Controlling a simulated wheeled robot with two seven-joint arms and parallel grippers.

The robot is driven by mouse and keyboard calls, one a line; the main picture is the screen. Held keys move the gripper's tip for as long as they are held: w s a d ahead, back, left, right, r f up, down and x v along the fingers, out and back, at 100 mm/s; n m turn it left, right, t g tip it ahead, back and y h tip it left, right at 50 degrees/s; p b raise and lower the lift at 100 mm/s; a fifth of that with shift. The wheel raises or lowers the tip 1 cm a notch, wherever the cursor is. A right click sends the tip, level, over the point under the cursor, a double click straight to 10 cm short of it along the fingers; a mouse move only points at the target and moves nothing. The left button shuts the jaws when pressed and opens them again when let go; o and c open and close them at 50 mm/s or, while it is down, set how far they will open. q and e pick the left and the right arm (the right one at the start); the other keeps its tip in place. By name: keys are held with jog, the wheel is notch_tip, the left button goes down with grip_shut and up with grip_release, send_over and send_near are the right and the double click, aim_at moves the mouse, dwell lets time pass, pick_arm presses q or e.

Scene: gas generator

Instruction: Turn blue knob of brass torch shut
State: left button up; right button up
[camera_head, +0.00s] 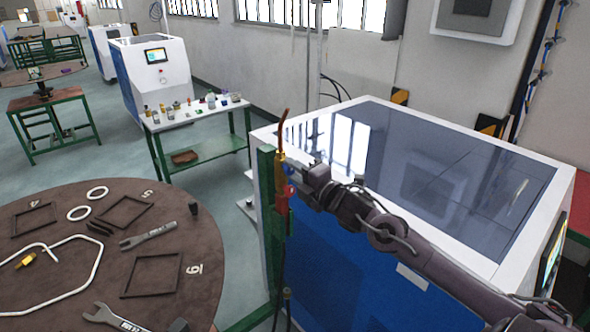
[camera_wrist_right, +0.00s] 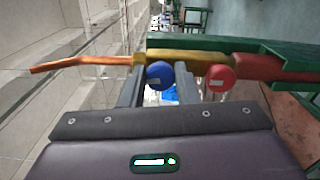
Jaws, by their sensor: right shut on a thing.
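The brass torch (camera_head: 281,172) stands upright against a green post, its bent copper tip pointing up; it also shows in the right wrist view (camera_wrist_right: 205,58), lying across the picture. Its blue knob (camera_wrist_right: 160,75) is between the two fingers of my right gripper (camera_wrist_right: 160,90), which is shut on it. The red knob (camera_wrist_right: 220,79) is beside it, outside the fingers. In the head view my right gripper (camera_head: 298,176) reaches the torch from the right and partly covers the knobs. How far the blue knob is turned cannot be told. My left gripper is not in view.
The green post (camera_head: 266,195) stands close behind the torch. A large white and blue machine (camera_head: 400,123) with a dark glass top is beside my right arm. A round brown table (camera_head: 75,240) holds wrenches, rings and frames. A green table (camera_head: 200,117) stands behind.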

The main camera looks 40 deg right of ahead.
jog(key=shift+m, duration=0.7)
jog(key=o, duration=1)
jog(key=shift+c, duration=0.2)
jog(key=shift+s+f, duration=0.15)
jog(key=shift+s, duration=0.1)
jog(key=s+b, duration=0.2)
jog(key=s, duration=0.5)
jog(key=shift+s+d+b, duration=0.15)
jog(key=shift+d+b, duration=0.1)
jog(key=shift+b, duration=0.05)
